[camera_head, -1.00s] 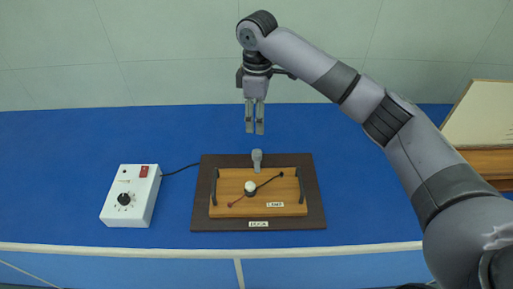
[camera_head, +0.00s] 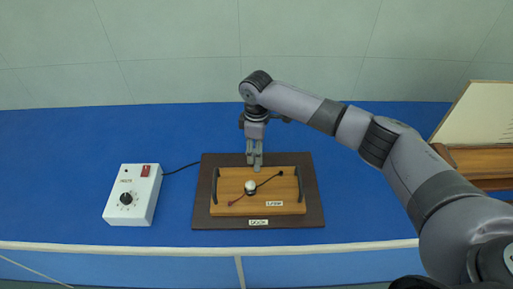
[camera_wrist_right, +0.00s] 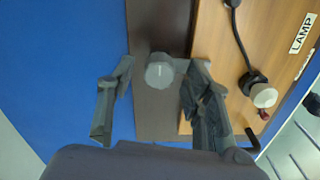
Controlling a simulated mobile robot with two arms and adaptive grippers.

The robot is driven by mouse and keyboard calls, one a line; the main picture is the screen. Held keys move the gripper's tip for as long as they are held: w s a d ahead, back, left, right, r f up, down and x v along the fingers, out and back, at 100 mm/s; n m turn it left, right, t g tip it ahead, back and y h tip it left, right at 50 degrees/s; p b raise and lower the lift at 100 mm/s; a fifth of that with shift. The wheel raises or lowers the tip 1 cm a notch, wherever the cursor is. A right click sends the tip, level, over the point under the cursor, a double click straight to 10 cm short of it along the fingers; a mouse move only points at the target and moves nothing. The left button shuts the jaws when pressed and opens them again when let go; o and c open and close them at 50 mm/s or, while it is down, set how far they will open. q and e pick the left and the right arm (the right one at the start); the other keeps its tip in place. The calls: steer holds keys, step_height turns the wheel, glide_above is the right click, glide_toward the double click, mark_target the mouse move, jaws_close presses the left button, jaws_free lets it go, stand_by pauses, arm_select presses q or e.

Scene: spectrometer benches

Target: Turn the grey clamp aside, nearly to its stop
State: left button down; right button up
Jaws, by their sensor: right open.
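The grey clamp (camera_wrist_right: 160,70) shows in the right wrist view as a round grey knob with a pale mark, over the dark base board (camera_wrist_right: 160,115) beside the wooden lamp panel (camera_wrist_right: 215,45). My right gripper (camera_head: 254,160) is open and points down at the far edge of the panel. In the wrist view its fingers stand on both sides of the clamp; whether they touch it I cannot tell. In the head view the fingers mostly hide the clamp. My left gripper is not in view.
The panel carries a white knob (camera_head: 250,186), a thin lead and two black side handles. A white control box (camera_head: 132,195) with a dial and red switch stands at left, its cable running to the base. A wooden case (camera_head: 478,160) is at right. Blue bench is clear around.

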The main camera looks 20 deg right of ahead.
jaws_close()
stand_by(0.4)
steer(key=shift+r, duration=0.1)
steer(key=n+p, duration=0.2)
steer(key=n, duration=0.3)
steer(key=shift+n+p, duration=0.3)
steer(key=shift+p, duration=0.1)
steer(key=n, duration=0.2)
steer(key=shift+n+p, duration=0.3)
steer(key=shift+n, duration=0.1)
steer(key=n, duration=0.3)
steer(key=shift+n, duration=0.3)
steer(key=n, duration=0.6)
steer(key=shift+n, duration=0.3)
